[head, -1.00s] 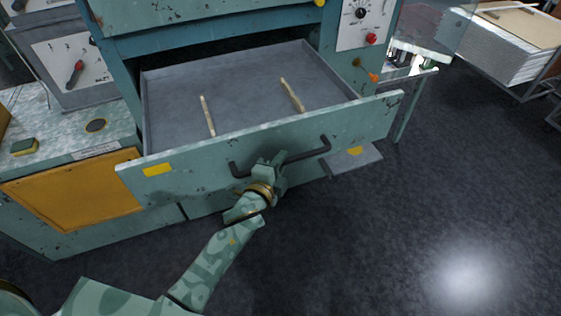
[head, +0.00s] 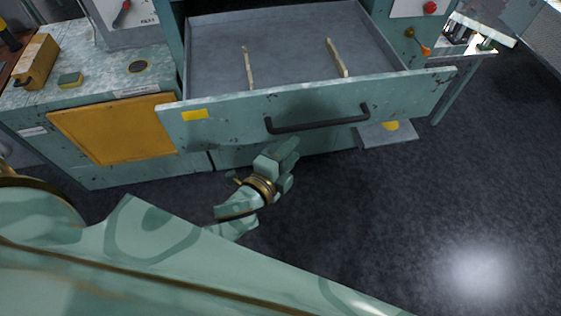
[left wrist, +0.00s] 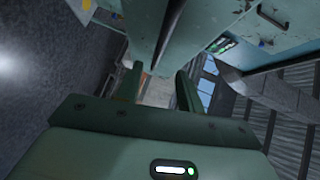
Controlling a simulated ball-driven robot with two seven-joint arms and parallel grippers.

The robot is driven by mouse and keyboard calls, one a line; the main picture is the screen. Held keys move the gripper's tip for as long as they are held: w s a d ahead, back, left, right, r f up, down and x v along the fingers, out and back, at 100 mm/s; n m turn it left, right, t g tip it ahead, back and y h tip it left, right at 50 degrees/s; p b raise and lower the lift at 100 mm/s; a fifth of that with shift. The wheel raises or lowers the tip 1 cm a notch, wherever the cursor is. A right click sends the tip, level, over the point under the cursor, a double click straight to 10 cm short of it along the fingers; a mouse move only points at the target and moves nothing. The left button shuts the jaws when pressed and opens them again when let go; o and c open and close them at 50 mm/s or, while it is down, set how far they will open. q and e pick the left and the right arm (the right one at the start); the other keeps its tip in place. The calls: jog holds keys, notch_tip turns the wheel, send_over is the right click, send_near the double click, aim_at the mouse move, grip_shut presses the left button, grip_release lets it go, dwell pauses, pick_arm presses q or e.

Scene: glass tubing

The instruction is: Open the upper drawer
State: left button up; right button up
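The upper drawer (head: 300,102) stands pulled well out of the teal cabinet, its grey inside showing. Two thin pale sticks (head: 337,58) lie in it. The dark bar handle (head: 318,122) on its front is free. My left gripper (head: 280,152) is just below and left of the handle in the head view, apart from it. In the left wrist view its two fingers (left wrist: 158,88) are spread with nothing held between them. My right gripper is not in view.
A small grey ledge (head: 388,136) juts out below the drawer's right side. The dark floor at the right is clear.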

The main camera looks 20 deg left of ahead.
pick_arm(q)
jog(key=v, duration=0.4)
jog(key=shift+s, duration=0.15)
dwell(0.4)
